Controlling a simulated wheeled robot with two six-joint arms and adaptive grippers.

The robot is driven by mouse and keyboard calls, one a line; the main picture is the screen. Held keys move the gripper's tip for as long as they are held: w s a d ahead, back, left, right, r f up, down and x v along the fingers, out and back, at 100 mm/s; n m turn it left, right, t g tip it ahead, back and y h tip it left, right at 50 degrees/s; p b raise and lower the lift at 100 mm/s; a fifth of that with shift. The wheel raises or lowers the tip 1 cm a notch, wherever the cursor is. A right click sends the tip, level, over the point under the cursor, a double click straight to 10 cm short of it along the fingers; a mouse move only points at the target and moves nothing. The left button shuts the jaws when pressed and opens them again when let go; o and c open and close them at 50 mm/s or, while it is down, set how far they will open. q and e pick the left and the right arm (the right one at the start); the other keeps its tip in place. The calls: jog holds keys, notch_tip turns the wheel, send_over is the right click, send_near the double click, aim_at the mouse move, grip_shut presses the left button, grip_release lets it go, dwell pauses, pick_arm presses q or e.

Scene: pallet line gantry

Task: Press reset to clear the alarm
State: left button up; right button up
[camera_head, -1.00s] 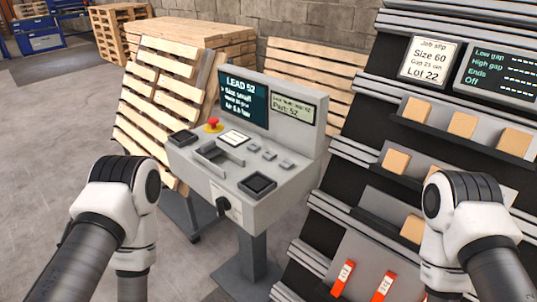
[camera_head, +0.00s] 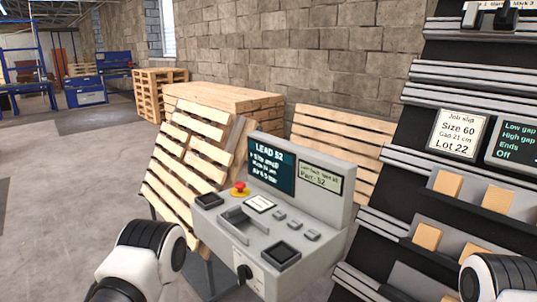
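A grey control console (camera_head: 281,226) stands in the middle of the head view. It has a dark screen (camera_head: 272,163) headed "LEAD 52" and a smaller pale display (camera_head: 320,178) beside it. On its sloped panel are a red mushroom button (camera_head: 240,187) on a yellow base, a white label plate (camera_head: 260,204) and several small grey buttons (camera_head: 295,224). A black square pad (camera_head: 281,255) sits near the front right of the panel. I cannot read which button is reset. Parts of both my arms show at the lower left and lower right, but neither gripper is in view.
A rack (camera_head: 450,187) with wooden blocks stands at the right, bearing a job slip (camera_head: 459,133) and a dark gap display (camera_head: 515,144). Wooden pallets (camera_head: 185,160) lean and stack behind the console. Open floor (camera_head: 75,200) lies to the left.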

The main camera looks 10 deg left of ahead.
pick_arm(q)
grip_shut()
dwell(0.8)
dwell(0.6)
